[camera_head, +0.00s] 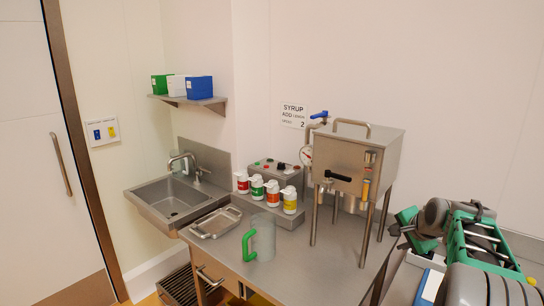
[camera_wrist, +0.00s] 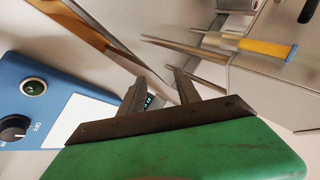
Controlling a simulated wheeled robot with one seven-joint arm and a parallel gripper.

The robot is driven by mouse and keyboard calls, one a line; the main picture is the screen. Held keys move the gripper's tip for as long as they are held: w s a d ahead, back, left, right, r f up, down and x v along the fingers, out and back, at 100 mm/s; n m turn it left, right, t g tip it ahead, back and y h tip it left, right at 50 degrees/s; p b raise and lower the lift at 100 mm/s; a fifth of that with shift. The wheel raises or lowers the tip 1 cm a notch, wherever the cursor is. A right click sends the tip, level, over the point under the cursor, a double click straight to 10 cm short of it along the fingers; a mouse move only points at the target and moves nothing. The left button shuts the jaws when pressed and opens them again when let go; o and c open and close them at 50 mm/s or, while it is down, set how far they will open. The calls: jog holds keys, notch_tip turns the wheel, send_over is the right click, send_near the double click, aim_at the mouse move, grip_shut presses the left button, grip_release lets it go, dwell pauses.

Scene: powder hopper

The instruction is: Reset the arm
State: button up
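My gripper (camera_wrist: 160,88) shows in the wrist view as two dark fingers on a dark bar, in front of a green housing. The fingers stand apart, with nothing clearly held between them. A small dark and teal detail shows beside the left finger; I cannot tell what it is. In the head view my green and grey arm is folded at the right edge, beside the steel hopper (camera_head: 352,158). The gripper end points left toward the hopper's right legs, and its fingertips are too small to read there.
A blue box with a knob (camera_wrist: 45,110) is close to the gripper, at left in the wrist view. A clear jug with a green handle (camera_head: 262,240), several pump bottles, a metal tray (camera_head: 216,222) and a sink (camera_head: 172,198) are further left. The front counter is mostly clear.

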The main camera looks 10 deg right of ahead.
jog(key=s+a+f+n+g+y, duration=0.1)
jog(key=s+a+n, duration=0.3)
jog(key=a, duration=0.7)
jog(key=s+a+n+g, duration=0.1)
jog(key=s+a+n, duration=0.35)
jog(key=a, duration=0.75)
jog(key=s+a+f+n+g, duration=0.1)
jog(key=s+a+f+n, duration=0.2)
jog(key=s, duration=0.4)
jog(key=s+a+f+n+g, duration=0.1)
jog(key=s+a+f+n, duration=0.2)
jog(key=s+a, duration=0.3)
jog(key=shift+s+a+n+g+y, duration=0.2)
jog(key=shift+s+n+g+y, duration=0.15)
jog(key=shift+s+n, duration=0.4)
jog(key=shift+w, duration=0.2)
